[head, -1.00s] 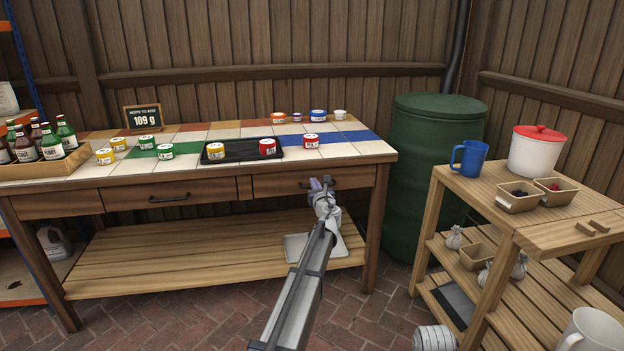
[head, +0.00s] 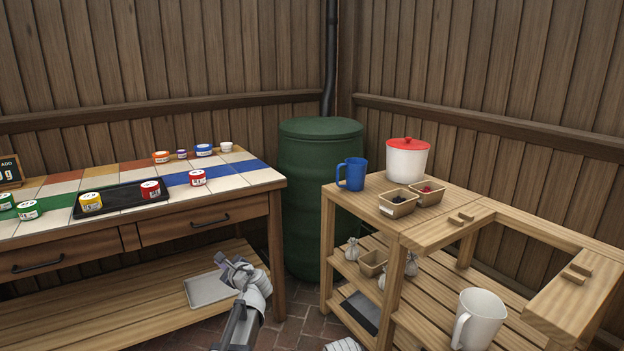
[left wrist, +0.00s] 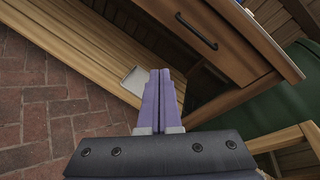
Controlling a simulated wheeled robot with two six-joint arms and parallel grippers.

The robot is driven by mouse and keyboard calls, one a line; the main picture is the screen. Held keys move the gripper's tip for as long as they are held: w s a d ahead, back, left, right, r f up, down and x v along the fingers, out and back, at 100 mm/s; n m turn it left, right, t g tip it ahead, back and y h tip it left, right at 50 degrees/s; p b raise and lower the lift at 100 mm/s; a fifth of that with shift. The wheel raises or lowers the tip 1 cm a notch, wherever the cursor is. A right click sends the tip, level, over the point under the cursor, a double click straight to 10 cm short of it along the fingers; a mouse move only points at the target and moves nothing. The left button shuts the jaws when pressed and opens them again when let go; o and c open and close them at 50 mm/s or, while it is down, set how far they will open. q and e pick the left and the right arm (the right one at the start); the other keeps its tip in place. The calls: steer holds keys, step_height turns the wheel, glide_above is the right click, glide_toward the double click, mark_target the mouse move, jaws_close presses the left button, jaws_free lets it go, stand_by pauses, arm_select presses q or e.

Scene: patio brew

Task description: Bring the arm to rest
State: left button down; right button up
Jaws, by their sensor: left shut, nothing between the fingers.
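My left gripper (head: 232,263) is in the lower middle of the head view, in front of the right end of the tiled workbench (head: 262,178) and at about the height of its lower shelf in the picture. In the left wrist view its two purple fingers (left wrist: 159,95) lie together with nothing between them. Behind them are the bench's drawer front, the wooden lower shelf and brick floor. My right gripper is not in view.
A grey tray (head: 207,289) lies on the lower shelf. A green barrel (head: 321,200) stands in the corner. On the right, a wooden cart (head: 420,235) bears a blue mug (head: 352,175), a red-lidded pot (head: 406,160), small boxes and a white pitcher (head: 479,318).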

arm_select(q)
steer(key=s+d+f+n+g+h, duration=0.4)
steer(key=s+d, duration=0.4)
steer(key=s, duration=0.4)
steer(key=s+d+f+n+g+h+p, duration=0.15)
steer(key=s+d+f+n+g, duration=0.25)
steer(key=s+d+f+n, duration=0.55)
steer(key=s+d+f+n+g+h, duration=0.1)
steer(key=s+d+n+g+h, duration=0.35)
steer(key=s, duration=0.95)
step_height(320, 180, up, 38)
steer(key=d+m+t+y+p, duration=0.1)
steer(key=d+p, duration=0.1)
steer(key=p, duration=3.5)
steer(key=shift+m+p, duration=0.4)
steer(key=shift+f, duration=0.1)
